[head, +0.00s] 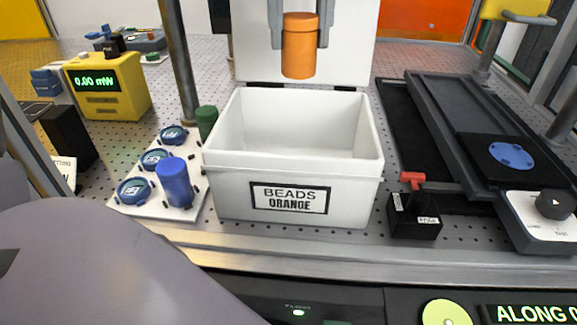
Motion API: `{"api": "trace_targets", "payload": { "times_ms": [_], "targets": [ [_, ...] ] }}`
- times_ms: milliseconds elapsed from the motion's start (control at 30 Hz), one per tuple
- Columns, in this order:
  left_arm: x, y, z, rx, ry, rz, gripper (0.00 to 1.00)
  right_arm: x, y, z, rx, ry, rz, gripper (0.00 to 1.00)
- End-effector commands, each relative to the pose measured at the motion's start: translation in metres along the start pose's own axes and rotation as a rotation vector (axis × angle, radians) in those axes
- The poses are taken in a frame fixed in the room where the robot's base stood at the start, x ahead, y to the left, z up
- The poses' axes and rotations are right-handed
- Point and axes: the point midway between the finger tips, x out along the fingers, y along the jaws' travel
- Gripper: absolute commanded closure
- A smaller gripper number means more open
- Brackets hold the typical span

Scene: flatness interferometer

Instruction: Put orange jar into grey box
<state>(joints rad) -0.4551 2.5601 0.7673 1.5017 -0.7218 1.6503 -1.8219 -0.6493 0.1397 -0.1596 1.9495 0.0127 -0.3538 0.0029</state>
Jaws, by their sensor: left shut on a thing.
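The orange jar (299,52) hangs upright between the two fingers of my left gripper (297,35), which is shut on it. The jar is at the top of the head view, in front of the raised lid and above the opening of the box. The box (230,190) is open, white to light grey, with a label reading "BEADS ORANGE" on its front. Its visible inner walls look bare; part of its floor is hidden by the front wall. My right gripper is not in view.
Left of the box are a blue jar (174,182), a green jar (207,121) and a white plate (197,203) with round blue marks. A yellow power meter (108,86) stands farther left. A black block with a red lever (414,214) and a dark rail stage (450,130) lie right.

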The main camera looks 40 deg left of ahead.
Motion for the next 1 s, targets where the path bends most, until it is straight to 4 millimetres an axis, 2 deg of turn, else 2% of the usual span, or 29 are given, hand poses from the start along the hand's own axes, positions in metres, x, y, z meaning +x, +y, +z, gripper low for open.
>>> {"api": "trace_targets", "payload": {
  "times_ms": [167, 267, 467, 700, 800, 1000],
  "targets": [
    [0.001, 0.000, 0.000, 0.001, 0.001, 0.000, 0.88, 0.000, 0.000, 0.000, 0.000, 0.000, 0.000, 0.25],
    [0.013, 0.000, 0.000, 0.001, 0.001, -0.001, 0.88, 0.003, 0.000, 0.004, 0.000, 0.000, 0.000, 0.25],
    [0.064, -0.001, 0.001, 0.001, -0.001, -0.004, 0.88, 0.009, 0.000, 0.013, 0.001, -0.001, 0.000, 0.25],
    [0.125, -0.001, 0.000, 0.001, -0.003, -0.003, 0.88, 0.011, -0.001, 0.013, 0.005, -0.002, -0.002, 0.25],
    [0.143, 0.000, 0.000, 0.001, -0.002, -0.001, 0.88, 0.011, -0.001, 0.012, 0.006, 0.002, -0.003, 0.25],
    [0.161, 0.000, 0.000, -0.001, -0.001, -0.001, 0.88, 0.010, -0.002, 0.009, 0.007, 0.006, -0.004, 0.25]
  ]
}}
